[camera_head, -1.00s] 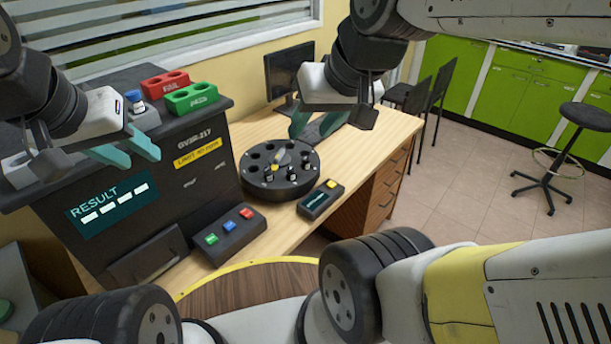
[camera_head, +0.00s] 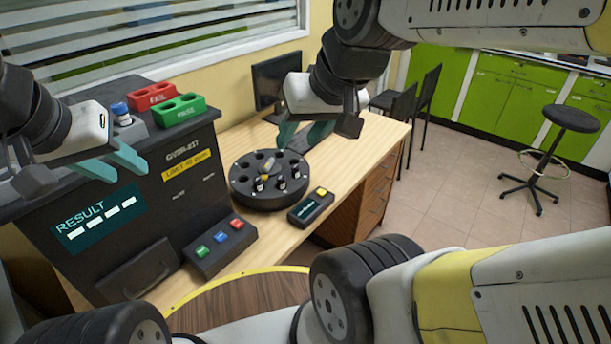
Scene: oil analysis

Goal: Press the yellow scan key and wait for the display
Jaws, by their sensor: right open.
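The yellow scan key (camera_head: 322,191) sits on the far end of a small dark handheld unit (camera_head: 303,215) lying on the desk. The unit's small teal display (camera_head: 308,208) is lit, but its text is too small to read. My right gripper (camera_head: 297,142) is open and empty above the far side of the round carousel, behind the unit and apart from the key. My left gripper (camera_head: 130,174) is in front of the large dark analyser (camera_head: 190,215), with its teal fingers apart and nothing between them. The analyser's RESULT display (camera_head: 98,218) shows only dashes.
A round black carousel (camera_head: 240,188) with several vials stands beside the unit. A box with green, blue and red buttons (camera_head: 220,247) is at the analyser's foot. Red FAIL (camera_head: 150,97) and green PASS (camera_head: 180,112) racks sit on top. A monitor (camera_head: 276,82) stands behind.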

